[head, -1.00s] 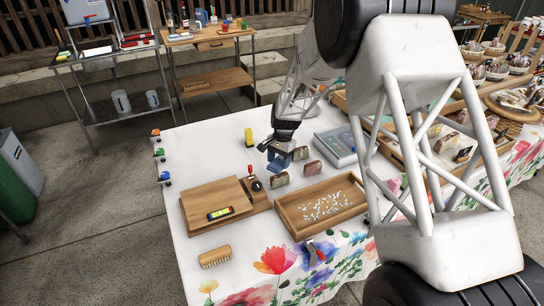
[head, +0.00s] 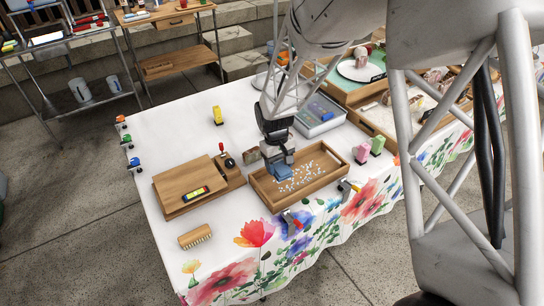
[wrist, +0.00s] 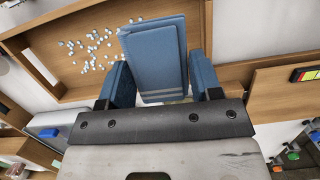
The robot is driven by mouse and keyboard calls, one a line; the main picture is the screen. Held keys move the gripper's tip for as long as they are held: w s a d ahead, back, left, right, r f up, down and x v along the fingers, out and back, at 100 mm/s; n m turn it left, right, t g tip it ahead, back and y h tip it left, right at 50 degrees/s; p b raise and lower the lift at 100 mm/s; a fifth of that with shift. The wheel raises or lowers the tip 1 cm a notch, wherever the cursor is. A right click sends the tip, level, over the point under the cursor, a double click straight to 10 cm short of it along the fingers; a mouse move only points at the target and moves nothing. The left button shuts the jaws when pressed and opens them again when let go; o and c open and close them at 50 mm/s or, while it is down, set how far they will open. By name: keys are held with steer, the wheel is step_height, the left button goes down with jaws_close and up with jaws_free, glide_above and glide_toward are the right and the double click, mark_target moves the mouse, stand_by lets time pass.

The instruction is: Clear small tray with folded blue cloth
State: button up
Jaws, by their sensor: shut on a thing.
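The small wooden tray (head: 312,192) lies near the front of the table, with many small white bits (head: 312,172) scattered on its floor. In the wrist view the bits (wrist: 92,48) lie left of the cloth. The folded blue cloth (wrist: 158,50), with pale stripes near its lower edge, is held between the blue fingers of my gripper (wrist: 160,80). In the head view my gripper (head: 282,170) points down over the left part of the tray. I cannot tell whether the cloth touches the tray floor.
A wooden board (head: 175,185) with a yellow-black device lies left of the tray, and a brush (head: 195,236) in front of it. Pink and green packets (head: 368,149) stand to the right. A lidded box (head: 320,115) is behind.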

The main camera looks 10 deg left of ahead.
steer(key=shift+s+d+n, duration=0.3)
steer(key=shift+s+d, duration=0.05)
steer(key=shift+s, duration=0.05)
steer(key=shift+w+a+x, duration=0.1)
steer(key=shift+x, duration=0.7)
steer(key=shift+w+a+x, duration=0.1)
steer(key=shift+w+x, duration=0.05)
steer(key=shift+x, duration=0.65)
steer(key=shift+w+a+x, duration=0.1)
steer(key=shift+a+x, duration=0.05)
steer(key=shift+x, duration=0.65)
steer(key=shift+r, duration=0.1)
steer(key=shift+v, duration=1.25)
steer(key=shift+s+d, duration=0.15)
steer(key=shift+d, duration=0.05)
